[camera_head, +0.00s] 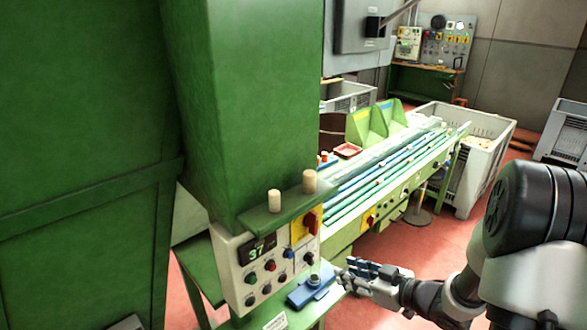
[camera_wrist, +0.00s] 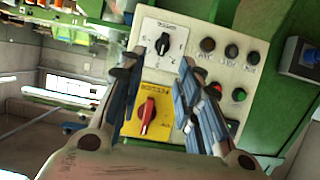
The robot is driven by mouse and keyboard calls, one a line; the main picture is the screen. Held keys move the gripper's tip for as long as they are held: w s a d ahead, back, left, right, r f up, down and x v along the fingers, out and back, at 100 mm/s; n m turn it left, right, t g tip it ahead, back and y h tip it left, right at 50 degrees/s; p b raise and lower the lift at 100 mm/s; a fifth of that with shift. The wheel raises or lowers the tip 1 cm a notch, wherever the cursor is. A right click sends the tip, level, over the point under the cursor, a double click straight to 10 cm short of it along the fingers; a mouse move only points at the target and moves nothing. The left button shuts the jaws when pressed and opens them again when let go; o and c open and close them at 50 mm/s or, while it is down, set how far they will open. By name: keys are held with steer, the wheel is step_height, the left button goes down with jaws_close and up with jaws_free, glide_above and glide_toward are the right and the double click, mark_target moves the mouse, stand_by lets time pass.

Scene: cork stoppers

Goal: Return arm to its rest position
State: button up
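My arm (camera_head: 535,235) comes in from the right in the head view. My gripper (camera_head: 345,276) is at its left end, in front of and just right of the control panel (camera_head: 262,268). In the wrist view my gripper (camera_wrist: 160,62) has its two blue-grey fingers apart, with nothing held between them. Past the fingers the same panel (camera_wrist: 205,25) shows a yellow plate with a red rotary switch (camera_wrist: 148,112), a black dial and several buttons. Any contact with the panel cannot be told.
Two cork stoppers (camera_head: 274,201) (camera_head: 309,181) stand on the green ledge above the panel. A blue fixture (camera_head: 312,290) sits below my gripper's left side. A green sorting conveyor (camera_head: 390,170) runs behind, with a grey crate (camera_head: 480,150) at its far end. Red floor beside the conveyor is open.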

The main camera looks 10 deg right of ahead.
steer(key=s+d+r+m+g+h+b, duration=0.1)
steer(key=s+d+r+m+h+b, duration=0.4)
steer(key=r+h, duration=0.4)
steer(key=s+a+f+g+b, duration=0.1)
steer(key=s+a+b, duration=0.1)
steer(key=s+a, duration=0.2)
steer(key=s+a+f+m+g+y+b, duration=0.1)
steer(key=s+a, duration=0.3)
steer(key=s, duration=0.6)
steer(key=s+a+f+m+g+b, duration=0.1)
steer(key=s+a+f+g+b, duration=0.1)
steer(key=s, duration=0.6)
steer(key=shift+a+f+g+b, duration=0.35)
steer(key=shift+a+g, duration=0.35)
steer(key=shift+a, duration=0.25)
steer(key=shift+c, duration=0.4)
